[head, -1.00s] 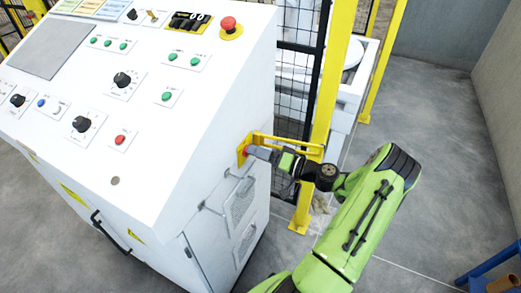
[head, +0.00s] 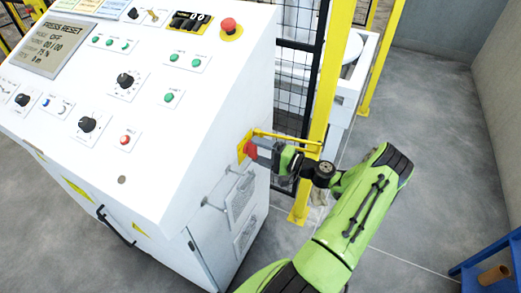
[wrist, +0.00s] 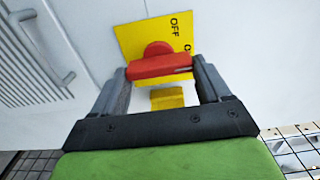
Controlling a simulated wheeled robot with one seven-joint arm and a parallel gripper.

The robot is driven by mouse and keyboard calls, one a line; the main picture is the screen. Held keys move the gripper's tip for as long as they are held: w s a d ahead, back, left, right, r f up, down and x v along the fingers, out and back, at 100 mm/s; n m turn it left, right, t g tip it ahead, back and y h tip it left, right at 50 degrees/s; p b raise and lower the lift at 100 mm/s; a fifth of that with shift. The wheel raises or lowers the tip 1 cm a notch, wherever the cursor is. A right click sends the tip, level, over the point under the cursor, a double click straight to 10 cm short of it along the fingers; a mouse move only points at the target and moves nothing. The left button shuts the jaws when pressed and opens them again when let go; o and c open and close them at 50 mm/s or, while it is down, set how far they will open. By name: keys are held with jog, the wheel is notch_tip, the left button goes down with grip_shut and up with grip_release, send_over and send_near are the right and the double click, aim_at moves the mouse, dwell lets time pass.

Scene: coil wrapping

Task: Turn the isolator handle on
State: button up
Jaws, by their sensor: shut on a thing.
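The isolator handle (wrist: 160,66) is a red bar on a round red hub, in front of a yellow plate (wrist: 130,38) marked "OFF", with another partly covered marking below it. In the wrist view my gripper (wrist: 162,74) is shut on the handle, one finger at each end of the bar. In the head view the handle (head: 251,149) shows as a small red spot on the right side of the white cabinet, with my gripper (head: 266,152) against it. A yellow block (wrist: 167,97) shows between the fingers below the bar.
The white control cabinet (head: 150,160) has buttons, knobs and a screen (head: 55,45) reading "PRESS RESET" and "MODE OFF". A yellow guard bar (head: 290,138) runs just above my gripper. A yellow post (head: 325,100) and mesh fence stand behind. A blue stand (head: 490,265) is at lower right.

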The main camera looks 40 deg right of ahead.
jog(key=shift+f, duration=0.1)
dwell(0.3)
jog(key=o, duration=1)
jog(key=v, duration=1.6)
jog(key=shift+a+p, duration=0.1)
jog(key=shift+p, duration=0.3)
